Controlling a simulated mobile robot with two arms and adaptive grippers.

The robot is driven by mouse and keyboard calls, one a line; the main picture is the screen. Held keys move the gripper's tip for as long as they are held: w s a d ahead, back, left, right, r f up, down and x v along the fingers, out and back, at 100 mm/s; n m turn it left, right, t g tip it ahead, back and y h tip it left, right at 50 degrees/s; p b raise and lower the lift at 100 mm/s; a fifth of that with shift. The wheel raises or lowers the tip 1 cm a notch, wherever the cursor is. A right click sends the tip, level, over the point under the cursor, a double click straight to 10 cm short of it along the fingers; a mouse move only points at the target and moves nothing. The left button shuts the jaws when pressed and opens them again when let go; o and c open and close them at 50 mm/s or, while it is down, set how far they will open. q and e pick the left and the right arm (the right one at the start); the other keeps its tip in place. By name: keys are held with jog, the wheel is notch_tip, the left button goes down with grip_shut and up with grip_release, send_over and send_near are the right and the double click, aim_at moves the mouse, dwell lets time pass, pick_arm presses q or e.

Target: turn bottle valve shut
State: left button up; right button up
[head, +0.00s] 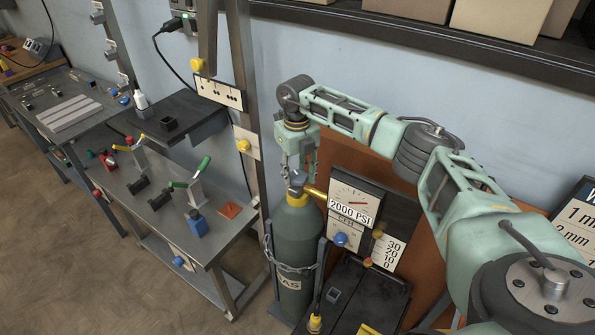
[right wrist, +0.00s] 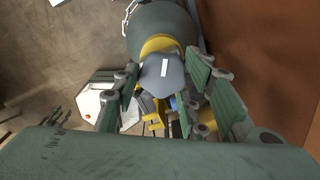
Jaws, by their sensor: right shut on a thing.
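The dark green gas bottle (head: 298,245) stands upright with a yellow collar and a chain around it. Its valve handle (head: 298,181), grey with a white mark, sits on top; it also shows in the right wrist view (right wrist: 172,78). My right gripper (head: 299,172) reaches down from above and is shut on the valve handle. In the right wrist view its fingers (right wrist: 165,88) stand on either side of the handle. The exact contact is hard to see. My left gripper is not in view.
Right of the bottle stand a gauge panel (head: 352,203) reading 2000 PSI and a flow scale (head: 388,253). A grey workbench (head: 225,240) with clamps is at left, a metal post (head: 243,100) behind it. Open floor (head: 50,270) lies at lower left.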

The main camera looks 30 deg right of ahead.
aim_at(296, 174)
jog(key=m+p, duration=0.1)
jog(key=m, duration=0.5)
jog(key=shift+a, duration=0.1)
jog(key=m+p, duration=0.1)
jog(key=m, duration=0.5)
jog(key=shift+w+p, duration=0.15)
jog(key=shift+p, duration=0.2)
jog(key=shift+r+m, duration=0.1)
jog(key=shift+m, duration=0.2)
jog(key=o, duration=1.1)
jog(key=shift+w, duration=0.1)
jog(key=shift+r, duration=0.15)
notch_tip(296, 174, up, 12)
jog(key=shift+f, duration=0.2)
